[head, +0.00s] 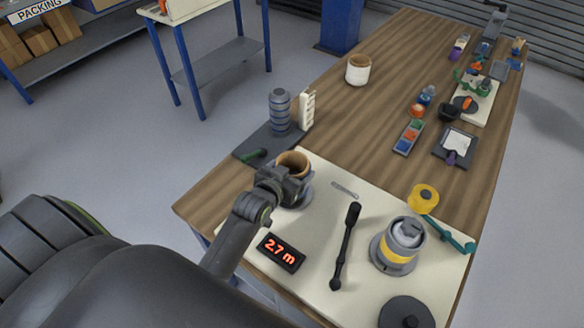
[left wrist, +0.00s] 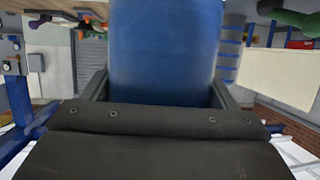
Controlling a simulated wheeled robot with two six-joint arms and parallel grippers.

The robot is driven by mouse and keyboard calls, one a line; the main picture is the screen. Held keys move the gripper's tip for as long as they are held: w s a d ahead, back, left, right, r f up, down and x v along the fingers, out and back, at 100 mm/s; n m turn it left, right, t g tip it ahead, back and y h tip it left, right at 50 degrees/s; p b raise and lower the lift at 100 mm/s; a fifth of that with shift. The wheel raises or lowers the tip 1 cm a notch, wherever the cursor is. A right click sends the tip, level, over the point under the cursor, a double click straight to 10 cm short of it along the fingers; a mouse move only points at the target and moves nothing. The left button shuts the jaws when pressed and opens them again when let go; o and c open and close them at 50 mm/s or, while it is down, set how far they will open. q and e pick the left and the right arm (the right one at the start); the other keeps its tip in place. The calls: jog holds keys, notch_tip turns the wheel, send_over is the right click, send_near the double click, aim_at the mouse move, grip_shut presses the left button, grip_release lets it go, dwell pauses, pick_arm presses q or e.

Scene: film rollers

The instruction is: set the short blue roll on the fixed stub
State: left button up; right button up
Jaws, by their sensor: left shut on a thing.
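My left gripper (head: 284,184) is shut on the short blue roll. In the head view the roll (head: 294,160) shows mainly its open tan core end, and it looks upright. In the left wrist view the roll's blue side (left wrist: 165,50) fills the space between the fingers. A round grey base (head: 306,196) shows partly behind and below the gripper on the cream mat. I cannot tell whether the roll touches it, and any stub there is hidden. Another grey stand (head: 402,238) with a yellow band is at the right of the mat. My right gripper is not in view.
A ribbed grey-blue column (head: 280,112) stands behind the gripper.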

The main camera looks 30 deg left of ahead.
pick_arm(q)
jog(key=shift+f, duration=0.45)
jog(key=o, duration=1.1)
jog(key=shift+s, duration=0.1)
jog(key=shift+b+v, duration=1.65)
jog(key=shift+v, duration=7)
